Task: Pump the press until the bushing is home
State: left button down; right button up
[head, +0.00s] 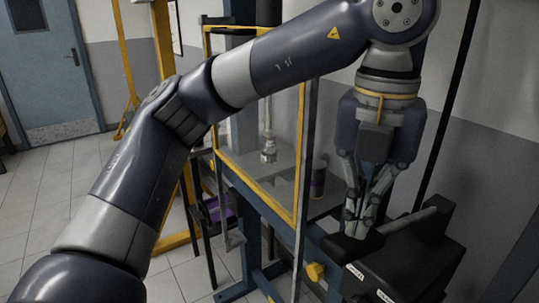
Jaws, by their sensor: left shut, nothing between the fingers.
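The press (225,150) stands in the middle of the head view, with a blue frame and a yellow-edged clear guard. A silvery ram (268,140) hangs behind the guard. I cannot make out the bushing. A dark pump unit (410,265) stands at the lower right, with a grey bar-like handle (408,221) along its top. My left gripper (361,224) points down, shut and empty, with its fingertips close over the left end of the pump unit. I cannot tell whether they touch it. My right gripper is out of view.
A yellow knob (315,271) sits low on the press side, left of the pump unit. A dark cylinder (318,180) stands behind the guard's right post. A purple item (217,209) lies left of the press. Tiled floor (50,190) is clear at the left, before a blue door (48,65).

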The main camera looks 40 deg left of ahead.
pick_arm(q)
notch_tip(320, 180, up, 5)
jog(key=p, duration=0.4)
jog(key=shift+r+p, duration=0.1)
jog(key=shift+p, duration=0.25)
dwell(0.3)
